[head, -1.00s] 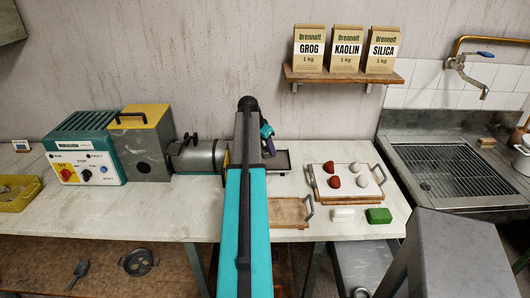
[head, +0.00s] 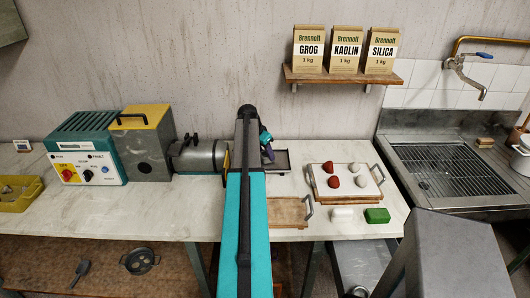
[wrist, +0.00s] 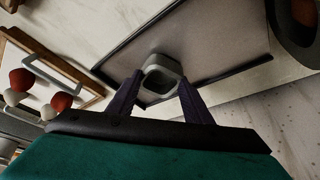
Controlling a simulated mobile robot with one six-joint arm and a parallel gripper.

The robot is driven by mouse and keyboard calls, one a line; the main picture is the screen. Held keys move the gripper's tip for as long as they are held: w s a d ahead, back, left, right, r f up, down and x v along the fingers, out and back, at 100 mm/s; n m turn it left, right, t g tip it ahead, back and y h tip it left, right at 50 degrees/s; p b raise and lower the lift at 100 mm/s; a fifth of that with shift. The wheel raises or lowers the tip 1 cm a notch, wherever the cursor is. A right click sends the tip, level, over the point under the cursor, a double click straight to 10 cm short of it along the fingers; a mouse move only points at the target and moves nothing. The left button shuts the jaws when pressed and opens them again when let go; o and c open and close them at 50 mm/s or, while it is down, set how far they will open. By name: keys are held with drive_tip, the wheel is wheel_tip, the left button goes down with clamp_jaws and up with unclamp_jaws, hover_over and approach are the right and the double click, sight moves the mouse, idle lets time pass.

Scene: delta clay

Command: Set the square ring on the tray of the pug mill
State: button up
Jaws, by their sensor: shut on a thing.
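The grey square ring (wrist: 163,72) is held between the purple fingers of my gripper (wrist: 160,80) in the wrist view. The ring is over the tray (wrist: 215,60) of the pug mill, near one dark edge of it. I cannot tell whether the ring touches the tray. In the head view the pug mill (head: 148,150) stands on the left of the bench, and its tray (head: 283,161) shows just right of my arm. My gripper (head: 269,149) is partly hidden there by my arm, and the ring cannot be made out.
A white board (head: 348,186) with handles bears red and white lumps, right of the tray. A small wooden board (head: 288,212), a white block (head: 342,214) and a green block (head: 377,215) lie in front. A sink (head: 455,170) is at the right. Bags stand on a wall shelf (head: 340,76).

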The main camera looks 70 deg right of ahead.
drive_tip(key=shift+f, duration=0.3)
drive_tip(key=o, duration=1.1)
drive_tip(key=shift+r, duration=0.15)
drive_tip(key=shift+b+v, duration=1.3)
drive_tip(key=shift+v, duration=4.75)
drive_tip(key=shift+a+r, duration=0.1)
